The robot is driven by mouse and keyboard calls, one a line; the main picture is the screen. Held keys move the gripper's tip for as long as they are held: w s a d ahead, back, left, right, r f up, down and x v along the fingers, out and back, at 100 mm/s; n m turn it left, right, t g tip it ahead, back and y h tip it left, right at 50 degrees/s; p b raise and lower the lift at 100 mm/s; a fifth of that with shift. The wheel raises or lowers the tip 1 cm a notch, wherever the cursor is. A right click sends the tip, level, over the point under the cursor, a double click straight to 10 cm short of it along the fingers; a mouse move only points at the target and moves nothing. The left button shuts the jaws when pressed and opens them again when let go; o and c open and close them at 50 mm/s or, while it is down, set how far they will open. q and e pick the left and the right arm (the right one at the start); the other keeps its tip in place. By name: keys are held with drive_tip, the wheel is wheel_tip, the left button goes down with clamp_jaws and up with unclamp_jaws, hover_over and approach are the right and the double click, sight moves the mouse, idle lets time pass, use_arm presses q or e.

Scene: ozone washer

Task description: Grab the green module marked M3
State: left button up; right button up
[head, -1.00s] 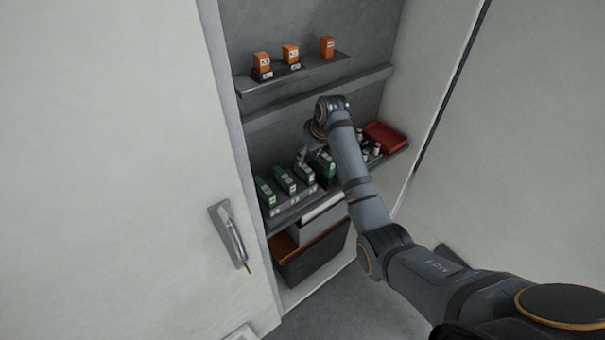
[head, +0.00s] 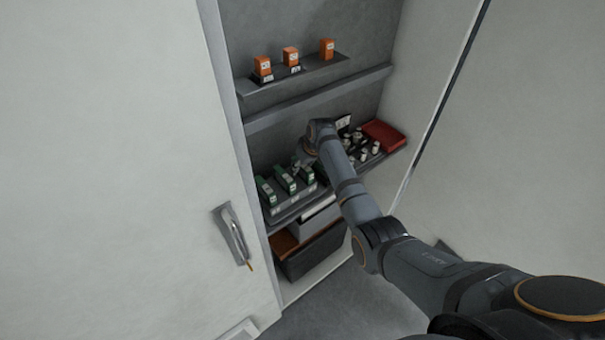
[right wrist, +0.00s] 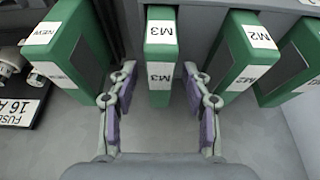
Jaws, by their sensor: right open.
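The green module marked M3 (right wrist: 160,60) stands upright in the middle of the right wrist view, its white labels facing me. My right gripper (right wrist: 158,80) is open, with one finger on each side of the module and a visible gap on both sides. In the head view my right gripper (head: 303,163) is small and partly hidden at the row of green modules. The M3 module shows in the head view as a green block (head: 307,175) just below the gripper. My left gripper is not in view.
A green M2 module (right wrist: 240,60) stands close on the right in the wrist view, and a green NEW module (right wrist: 65,50) on the left. A red tray (head: 383,134) and small fuses lie right of the arm. Orange modules (head: 291,57) stand on the upper shelf.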

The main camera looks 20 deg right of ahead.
drive_tip(key=shift+f, duration=0.25)
drive_tip(key=shift+c, duration=0.4)
clamp_jaws()
